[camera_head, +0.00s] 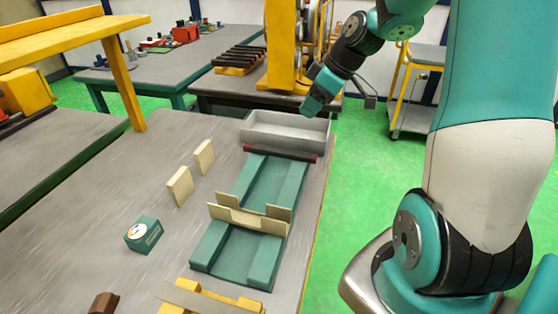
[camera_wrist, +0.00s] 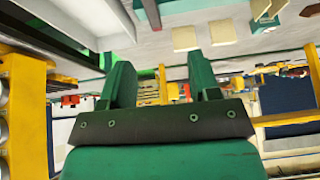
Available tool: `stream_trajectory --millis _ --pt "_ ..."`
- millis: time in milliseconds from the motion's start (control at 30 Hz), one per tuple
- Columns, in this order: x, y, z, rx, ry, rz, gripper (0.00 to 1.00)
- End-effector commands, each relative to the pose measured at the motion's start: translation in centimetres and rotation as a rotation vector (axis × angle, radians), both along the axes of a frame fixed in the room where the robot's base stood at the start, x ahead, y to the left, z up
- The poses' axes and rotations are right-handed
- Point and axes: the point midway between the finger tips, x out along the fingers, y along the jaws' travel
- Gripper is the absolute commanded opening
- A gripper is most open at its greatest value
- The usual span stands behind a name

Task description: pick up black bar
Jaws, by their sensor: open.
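Several long black bars (camera_head: 240,58) lie side by side on a yellow rack on the far table in the head view. A single dark bar with reddish ends (camera_head: 279,153) lies across the far end of the teal fixture, just in front of the grey tray; a dark bar also shows at the top of the wrist view (camera_wrist: 152,13). My gripper (camera_head: 309,107) is raised near the far right corner of the tray, apart from the bars. In the wrist view its two teal fingers (camera_wrist: 162,82) are spread with nothing between them.
The open grey tray (camera_head: 285,132) stands at the table's far end. The teal fixture (camera_head: 240,222) carries a beige cross piece (camera_head: 248,218). Two beige blocks (camera_head: 180,186) and a teal dial box (camera_head: 143,234) stand left. A yellow machine (camera_head: 287,45) rises behind.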

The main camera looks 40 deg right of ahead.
Motion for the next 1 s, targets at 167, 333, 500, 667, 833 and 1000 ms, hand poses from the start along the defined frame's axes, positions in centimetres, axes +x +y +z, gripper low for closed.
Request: stream_trajectory --millis 167,333,500,667,833,1000 --pt "0.7 -1.4 -2.0 -0.009 -0.017 0.001 0.56" --pt "2.1 0.0 -5.2 -0.009 -0.015 0.004 0.56" --pt "3.6 1.1 -8.5 -0.009 -0.015 0.004 0.56" --pt "4.6 1.8 -10.5 -0.011 -0.016 0.003 0.56" --pt "5.0 2.1 -11.4 -0.012 -0.017 0.001 0.56" --pt "5.8 2.5 -13.2 -0.01 -0.015 0.002 0.56"
